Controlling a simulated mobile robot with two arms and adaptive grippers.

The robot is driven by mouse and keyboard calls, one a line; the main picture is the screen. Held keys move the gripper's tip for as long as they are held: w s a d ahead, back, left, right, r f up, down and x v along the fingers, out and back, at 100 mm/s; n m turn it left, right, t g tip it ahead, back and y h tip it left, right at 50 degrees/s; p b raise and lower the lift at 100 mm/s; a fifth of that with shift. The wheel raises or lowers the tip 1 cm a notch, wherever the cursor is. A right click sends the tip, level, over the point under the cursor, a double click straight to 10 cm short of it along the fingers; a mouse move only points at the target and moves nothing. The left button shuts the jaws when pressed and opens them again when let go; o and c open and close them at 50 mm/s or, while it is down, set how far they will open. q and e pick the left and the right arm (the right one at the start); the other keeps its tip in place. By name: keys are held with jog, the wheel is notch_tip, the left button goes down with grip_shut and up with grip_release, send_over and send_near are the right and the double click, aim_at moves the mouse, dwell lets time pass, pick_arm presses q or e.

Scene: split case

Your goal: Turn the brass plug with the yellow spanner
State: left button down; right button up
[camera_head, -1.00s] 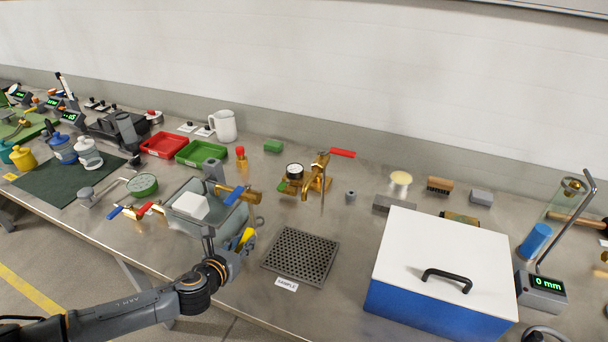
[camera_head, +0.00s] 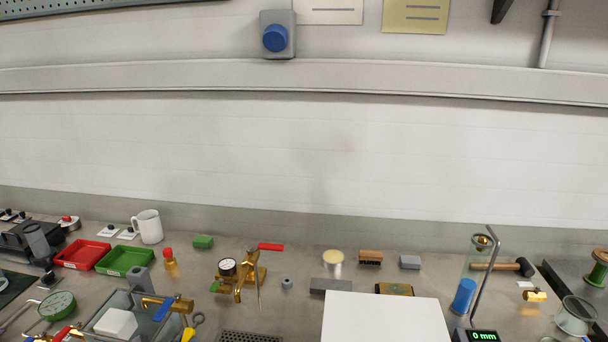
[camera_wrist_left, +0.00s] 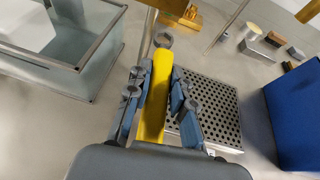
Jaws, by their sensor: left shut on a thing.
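The yellow spanner (camera_wrist_left: 155,95) stands between the fingers of my left gripper (camera_wrist_left: 156,108) in the left wrist view. The gripper is shut on its yellow handle, and the grey ring end (camera_wrist_left: 163,40) points away from the wrist. In the head view only the spanner's far end (camera_head: 190,331) shows at the bottom edge, right of the glass tank. Several brass fittings are in view: a valve with a red lever (camera_head: 252,276), a blue-handled valve (camera_head: 160,302) at the tank, and a small piece (camera_head: 535,296) at right. I cannot tell which is the brass plug. My right gripper is out of view.
The glass tank (camera_wrist_left: 85,68) is close left of the gripper. A perforated plate (camera_wrist_left: 215,105) lies to the right, with a blue-sided, white-lidded box (camera_wrist_left: 295,115) beyond it. Red (camera_head: 83,254) and green (camera_head: 125,261) trays stand at the back left.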

pick_arm(q)
jog(key=s+d+r+b, duration=0.2)
jog(key=s+d+r, duration=0.6)
jog(key=d+r, duration=0.3)
jog(key=shift+r, duration=0.7)
